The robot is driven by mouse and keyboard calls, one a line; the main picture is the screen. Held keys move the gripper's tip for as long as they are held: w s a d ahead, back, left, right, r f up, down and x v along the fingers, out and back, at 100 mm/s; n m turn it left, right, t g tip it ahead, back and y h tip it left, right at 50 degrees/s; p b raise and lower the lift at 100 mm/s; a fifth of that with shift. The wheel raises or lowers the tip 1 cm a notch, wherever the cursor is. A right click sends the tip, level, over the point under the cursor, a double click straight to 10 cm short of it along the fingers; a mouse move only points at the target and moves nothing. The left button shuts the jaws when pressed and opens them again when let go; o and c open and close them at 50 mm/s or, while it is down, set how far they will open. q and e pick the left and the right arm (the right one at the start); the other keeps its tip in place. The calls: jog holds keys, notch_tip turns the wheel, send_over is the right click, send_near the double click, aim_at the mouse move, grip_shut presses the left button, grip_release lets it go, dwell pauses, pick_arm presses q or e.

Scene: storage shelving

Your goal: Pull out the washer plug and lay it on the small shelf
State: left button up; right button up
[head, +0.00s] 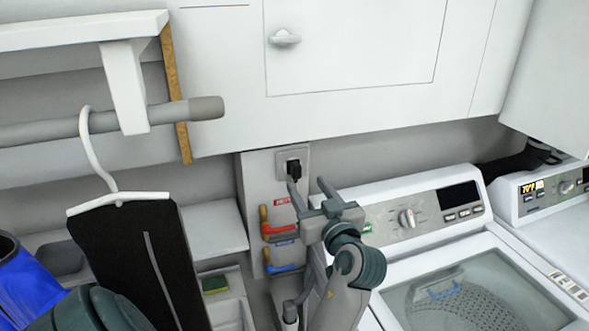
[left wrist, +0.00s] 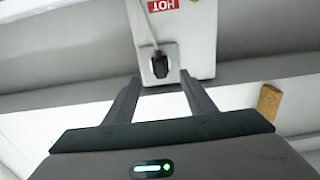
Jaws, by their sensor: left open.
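The black washer plug (head: 293,168) sits in a wall outlet (head: 307,154), above red and blue valves. In the left wrist view, the plug (left wrist: 160,74) shows beyond the fingers, roughly centred between them, with a grey cord. My left gripper (head: 307,184) is open and empty, its fingers pointing up just below the plug. The fingers appear apart from it. A small white shelf surface (head: 224,228) lies left of the outlet panel; I cannot tell for sure that it is the task's shelf. My right gripper is not in view.
The washer (head: 345,198) stands right of my arm, with another machine (head: 527,205) farther right. A white cabinet (head: 350,110) hangs above the outlet. A rod (head: 170,115) and a hanger (head: 118,197) with black clothing are on the left.

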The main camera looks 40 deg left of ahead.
aim_at(298, 174)
pick_arm(q)
jog(key=x, duration=0.6)
jog(key=shift+f, duration=0.1)
jog(key=shift+x, duration=0.85)
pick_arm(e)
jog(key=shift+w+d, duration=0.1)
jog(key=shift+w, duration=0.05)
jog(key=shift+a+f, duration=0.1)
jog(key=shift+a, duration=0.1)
pick_arm(q)
jog(key=shift+b, duration=0.3)
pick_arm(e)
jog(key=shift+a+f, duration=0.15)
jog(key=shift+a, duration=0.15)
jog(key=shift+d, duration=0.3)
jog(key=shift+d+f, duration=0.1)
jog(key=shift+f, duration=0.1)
